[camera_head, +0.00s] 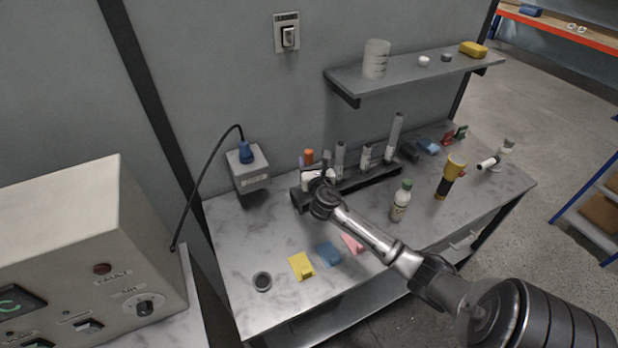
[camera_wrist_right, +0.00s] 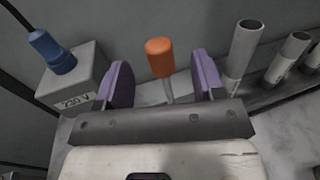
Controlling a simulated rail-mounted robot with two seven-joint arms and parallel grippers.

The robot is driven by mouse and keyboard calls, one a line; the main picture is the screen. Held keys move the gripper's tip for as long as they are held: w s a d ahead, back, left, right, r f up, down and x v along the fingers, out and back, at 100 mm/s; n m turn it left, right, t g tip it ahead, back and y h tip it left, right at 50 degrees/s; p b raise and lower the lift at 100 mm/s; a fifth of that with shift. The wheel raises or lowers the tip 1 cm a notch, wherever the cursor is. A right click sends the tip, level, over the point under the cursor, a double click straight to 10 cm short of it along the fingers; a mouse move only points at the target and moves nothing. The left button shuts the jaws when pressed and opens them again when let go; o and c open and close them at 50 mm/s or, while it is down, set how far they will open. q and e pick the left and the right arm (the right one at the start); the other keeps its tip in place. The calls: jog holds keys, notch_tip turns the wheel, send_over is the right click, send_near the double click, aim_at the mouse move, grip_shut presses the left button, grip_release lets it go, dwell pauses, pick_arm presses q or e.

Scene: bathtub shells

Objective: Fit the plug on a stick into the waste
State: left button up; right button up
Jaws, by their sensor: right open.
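The stick with an orange top (camera_head: 308,157) stands upright at the left end of the dark rack, near the wall. In the right wrist view its orange top (camera_wrist_right: 160,52) and part of a thin grey shaft show; its lower end is hidden. My right gripper (camera_head: 317,180) is at the rack's left end. In the wrist view its purple fingers (camera_wrist_right: 163,80) are open on either side of the stick, with gaps to both. The waste appears to be the dark round ring (camera_head: 262,281) on the worktop at front left. My left gripper is not in view.
The dark rack (camera_head: 376,181) holds several grey tubes. A 230 V box (camera_head: 249,172) with a blue plug stands to the left. Yellow (camera_head: 301,266), blue (camera_head: 328,254) and pink pieces lie near the front. A bottle (camera_head: 401,202) and a torch (camera_head: 449,177) stand to the right.

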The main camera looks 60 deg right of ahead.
aim_at(308, 150)
jog(key=shift+b+x, duration=0.3)
jog(key=shift+x, duration=3.15)
jog(key=shift+w+a, duration=0.1)
jog(key=shift+c, duration=0.3)
grip_shut()
